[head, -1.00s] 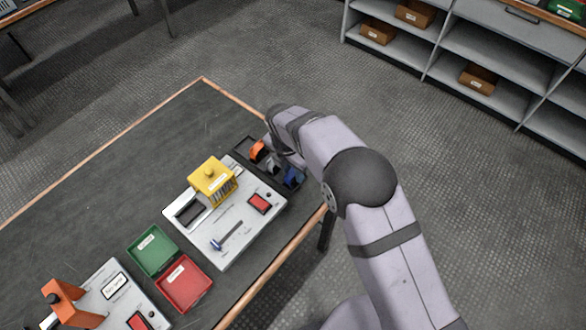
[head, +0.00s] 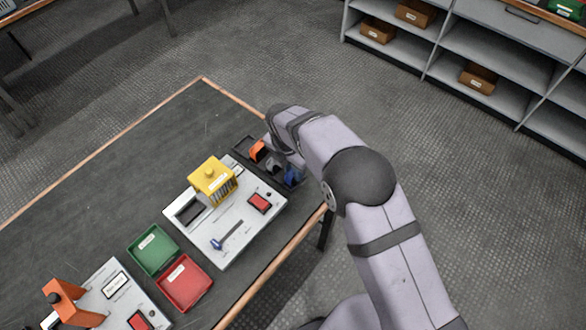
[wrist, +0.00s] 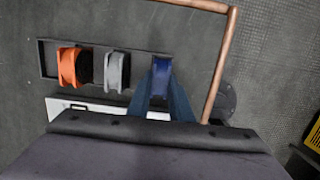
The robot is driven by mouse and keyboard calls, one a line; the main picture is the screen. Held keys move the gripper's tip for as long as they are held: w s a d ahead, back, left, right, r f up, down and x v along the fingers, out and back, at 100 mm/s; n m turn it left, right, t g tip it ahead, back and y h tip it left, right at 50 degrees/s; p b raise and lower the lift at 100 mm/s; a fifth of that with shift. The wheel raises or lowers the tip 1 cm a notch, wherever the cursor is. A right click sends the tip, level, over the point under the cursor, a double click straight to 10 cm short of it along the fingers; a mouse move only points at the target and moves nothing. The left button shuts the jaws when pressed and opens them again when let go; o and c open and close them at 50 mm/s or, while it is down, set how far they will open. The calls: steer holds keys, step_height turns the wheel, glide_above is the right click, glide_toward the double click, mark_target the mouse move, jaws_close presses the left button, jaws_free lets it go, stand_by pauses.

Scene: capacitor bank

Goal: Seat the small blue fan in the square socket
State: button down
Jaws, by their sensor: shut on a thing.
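The small blue fan (head: 291,176) is at the right end of a dark tray (head: 240,146); it also shows in the wrist view (wrist: 161,75). My gripper (wrist: 163,92) is shut on the blue fan, with a finger on either side of it. In the head view the fan is partly covered by my gripper. The fan still appears to be at its place in the tray; I cannot tell whether it is lifted. A white panel (head: 235,238) has a dark rectangular recess (head: 187,213); I cannot tell whether this is the square socket.
An orange fan (head: 257,150) and a grey fan (wrist: 117,72) share the tray. A yellow slotted housing (head: 212,180), a red switch (head: 260,202) and a blue-ended lever (head: 227,236) stand on the panel. Green (head: 152,251) and red (head: 186,284) bins are nearby. The table's far left is clear.

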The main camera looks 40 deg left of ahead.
steer(key=shift+r, duration=0.1)
steer(key=shift+r+p, duration=2.7)
steer(key=shift+r, duration=0.7)
steer(key=shift+f+b, duration=0.4)
steer(key=shift+f, duration=0.1)
steer(key=shift+f, duration=0.15)
steer(key=shift+f+b, duration=1.95)
steer(key=shift+f, duration=0.75)
